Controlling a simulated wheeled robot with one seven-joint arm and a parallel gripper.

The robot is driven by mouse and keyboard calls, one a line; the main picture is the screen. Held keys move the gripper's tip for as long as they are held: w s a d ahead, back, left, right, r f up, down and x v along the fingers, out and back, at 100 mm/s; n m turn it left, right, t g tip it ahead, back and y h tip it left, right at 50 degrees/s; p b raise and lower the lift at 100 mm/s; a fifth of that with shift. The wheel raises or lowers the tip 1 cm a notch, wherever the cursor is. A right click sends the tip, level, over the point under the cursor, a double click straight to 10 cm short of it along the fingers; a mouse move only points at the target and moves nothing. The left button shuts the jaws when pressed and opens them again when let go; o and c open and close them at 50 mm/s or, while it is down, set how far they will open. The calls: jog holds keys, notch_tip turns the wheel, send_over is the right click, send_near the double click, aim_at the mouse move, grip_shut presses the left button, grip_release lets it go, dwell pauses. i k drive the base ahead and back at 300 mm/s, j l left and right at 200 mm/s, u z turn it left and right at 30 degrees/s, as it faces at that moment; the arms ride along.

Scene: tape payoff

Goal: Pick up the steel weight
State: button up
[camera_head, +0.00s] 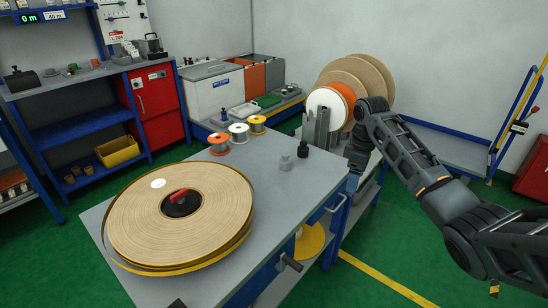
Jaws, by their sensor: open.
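A small light-grey knobbed piece (286,162), which looks like the steel weight, stands upright on the grey worktop (268,200) near its middle. A similar dark piece (303,149) stands just behind it to the right. My gripper (354,176) hangs at the right edge of the worktop, to the right of both pieces and apart from them. It is open and nothing shows in it. Its fingertips are small and dark here, so their detail is hard to see.
A large tape reel (125,215) with a red-handled hub covers the worktop's left front. Several small spools (238,132) line its back left edge. Upright grey plates (322,128) and big rolls (352,80) stand behind right. The worktop around the grey piece is clear.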

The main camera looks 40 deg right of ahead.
aim_at(285, 162)
jog(key=i, duration=1)
